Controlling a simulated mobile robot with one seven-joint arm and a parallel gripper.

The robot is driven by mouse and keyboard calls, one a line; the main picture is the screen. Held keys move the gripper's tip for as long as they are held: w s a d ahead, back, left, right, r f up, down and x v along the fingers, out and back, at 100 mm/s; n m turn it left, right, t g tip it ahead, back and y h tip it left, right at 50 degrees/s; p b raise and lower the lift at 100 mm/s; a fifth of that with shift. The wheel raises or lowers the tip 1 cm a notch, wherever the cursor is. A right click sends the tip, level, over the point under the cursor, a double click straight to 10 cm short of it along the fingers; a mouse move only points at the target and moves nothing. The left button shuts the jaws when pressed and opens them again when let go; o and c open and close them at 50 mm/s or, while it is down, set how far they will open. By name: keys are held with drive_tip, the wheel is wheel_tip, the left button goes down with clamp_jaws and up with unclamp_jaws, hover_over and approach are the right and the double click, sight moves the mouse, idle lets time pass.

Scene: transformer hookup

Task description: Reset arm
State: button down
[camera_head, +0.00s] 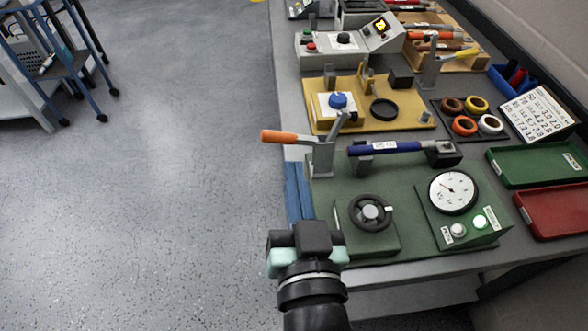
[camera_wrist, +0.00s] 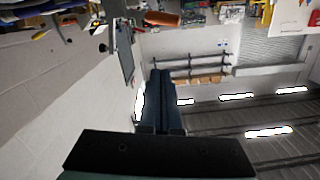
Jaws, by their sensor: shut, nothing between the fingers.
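My gripper (camera_head: 293,168) is at the near left edge of the bench in the head view. Its blue fingers point away from the camera beside the green base plate (camera_head: 410,185). In the wrist view my gripper (camera_wrist: 160,76) has its two dark blue fingers side by side, closed with nothing between them. It touches nothing that I can make out. The orange-handled lever (camera_head: 278,137) stands just beyond the fingertips in the head view; whether there is a gap in height cannot be told.
The green plate carries a handwheel (camera_head: 370,212), a gauge box (camera_head: 454,192) and a blue rod (camera_head: 385,147). A yellow fixture (camera_head: 350,105) is behind. Green (camera_head: 520,165) and red (camera_head: 545,210) trays lie right. The floor (camera_head: 150,210) to the left is clear; a cart (camera_head: 65,70) stands far left.

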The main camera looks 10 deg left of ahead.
idle(0.3)
drive_tip(key=d+r+t+h+p, duration=0.2)
drive_tip(key=r+t, duration=0.1)
drive_tip(key=r, duration=1.2)
drive_tip(key=s+d+r+t+h+p, duration=0.1)
drive_tip(key=r+t, duration=0.3)
drive_tip(key=r, duration=1.1)
drive_tip(key=d+r+m+t+h+p, duration=0.1)
drive_tip(key=d+r+t+h+p, duration=0.1)
drive_tip(key=r, duration=1.3)
drive_tip(key=shift+s+d+t+h+p, duration=0.15)
drive_tip(key=shift+d+t+h+p, duration=0.25)
drive_tip(key=shift+t+p, duration=0.55)
